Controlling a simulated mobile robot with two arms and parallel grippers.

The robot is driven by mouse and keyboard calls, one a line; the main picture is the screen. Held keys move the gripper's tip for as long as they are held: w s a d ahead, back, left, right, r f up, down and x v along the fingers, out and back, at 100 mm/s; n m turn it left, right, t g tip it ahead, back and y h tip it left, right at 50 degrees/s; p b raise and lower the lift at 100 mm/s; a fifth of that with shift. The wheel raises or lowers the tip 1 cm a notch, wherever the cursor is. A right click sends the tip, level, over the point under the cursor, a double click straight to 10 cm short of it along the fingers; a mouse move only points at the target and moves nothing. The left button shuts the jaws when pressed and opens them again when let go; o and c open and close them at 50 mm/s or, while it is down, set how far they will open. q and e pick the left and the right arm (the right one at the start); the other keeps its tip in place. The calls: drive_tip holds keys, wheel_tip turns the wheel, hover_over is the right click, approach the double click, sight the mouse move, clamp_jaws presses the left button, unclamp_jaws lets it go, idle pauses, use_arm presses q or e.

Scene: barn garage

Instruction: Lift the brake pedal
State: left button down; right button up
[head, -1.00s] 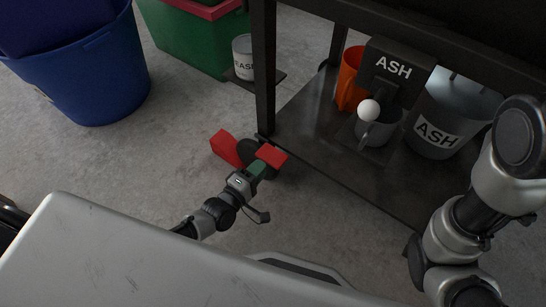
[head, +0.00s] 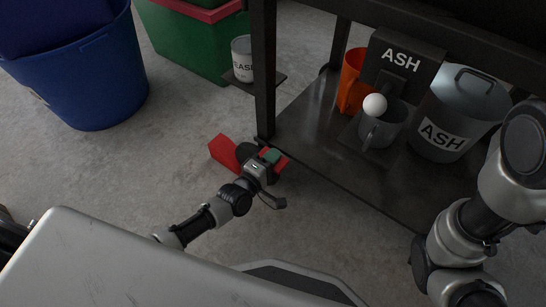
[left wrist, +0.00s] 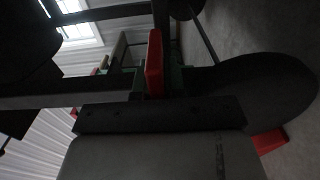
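The caster wheel (head: 247,153) under the dark rack's near leg is dark, with red parts around it. One is a red pedal (head: 281,163), the other a red block (head: 224,153) on its left. My left gripper (head: 270,157) is at the wheel and partly covers the pedal. In the left wrist view a red piece (left wrist: 154,62) stands upright between green finger parts, close to both; whether they press on it is unclear. The wheel (left wrist: 265,95) and another red part (left wrist: 270,141) show to the right. My right gripper is out of view; only its arm shows.
The rack's lower shelf (head: 320,150) holds an orange cup (head: 352,80), a grey mug (head: 385,128) with a white ball (head: 374,104), and an ASH bucket (head: 455,115). A blue bin (head: 90,80) and green crate (head: 190,40) stand left. Floor between is clear.

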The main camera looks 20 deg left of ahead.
use_arm(q)
drive_tip(key=shift+r+n+p, duration=0.4)
drive_tip(key=shift+r+n, duration=0.3)
drive_tip(key=shift+n, duration=0.2)
drive_tip(key=shift+w+a+r+n, duration=0.1)
drive_tip(key=shift+r+n, duration=0.2)
drive_tip(key=shift+n, duration=0.4)
drive_tip(key=shift+a+r+n, duration=0.1)
drive_tip(key=shift+r+n, duration=0.2)
drive_tip(key=shift+n, duration=0.4)
drive_tip(key=c, duration=1.5)
unclamp_jaws()
